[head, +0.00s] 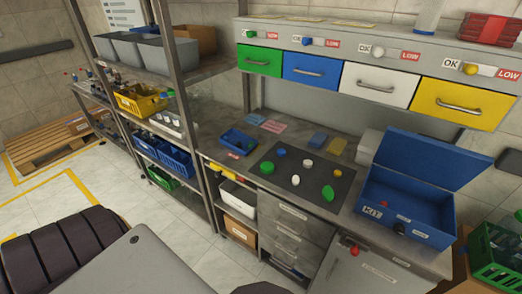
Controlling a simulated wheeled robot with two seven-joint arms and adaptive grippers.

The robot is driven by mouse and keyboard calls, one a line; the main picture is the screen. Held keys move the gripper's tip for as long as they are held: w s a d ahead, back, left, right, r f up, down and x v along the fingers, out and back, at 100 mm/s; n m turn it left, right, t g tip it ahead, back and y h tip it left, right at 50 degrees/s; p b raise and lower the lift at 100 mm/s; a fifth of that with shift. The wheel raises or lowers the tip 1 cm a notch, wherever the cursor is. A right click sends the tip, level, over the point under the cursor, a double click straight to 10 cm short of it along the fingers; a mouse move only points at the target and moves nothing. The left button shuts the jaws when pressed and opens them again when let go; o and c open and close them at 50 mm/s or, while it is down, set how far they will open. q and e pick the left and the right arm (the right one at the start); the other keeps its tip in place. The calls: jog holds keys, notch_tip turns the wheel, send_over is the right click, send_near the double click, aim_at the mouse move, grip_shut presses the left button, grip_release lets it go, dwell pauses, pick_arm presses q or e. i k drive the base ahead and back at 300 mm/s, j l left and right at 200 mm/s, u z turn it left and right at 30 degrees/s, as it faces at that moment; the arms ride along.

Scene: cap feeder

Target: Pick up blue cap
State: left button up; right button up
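Nothing covers the blue cap.
A blue kit box (405,205) with its lid raised stands right of the mat. A small blue bin (238,142) sits at the left. Green (260,60), blue (312,71), white (373,85) and yellow (462,104) drawers hang above. A metal shelf rack (200,179) stands left.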

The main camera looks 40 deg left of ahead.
aim_at(282, 152)
jog(key=i+u, duration=0.1)
jog(key=u, duration=0.25)
jog(key=i+u, duration=0.1)
jog(key=u, duration=0.25)
jog(key=l+u, duration=0.1)
jog(key=u, duration=0.25)
jog(key=i+j+z, duration=0.2)
jog(key=j+z, duration=0.15)
jog(key=i+j+z, duration=0.1)
jog(key=j+z, duration=0.2)
jog(key=j, duration=0.25)
jog(key=i+j+z, duration=0.1)
jog(key=j+z, duration=0.25)
jog(key=j, duration=0.15)
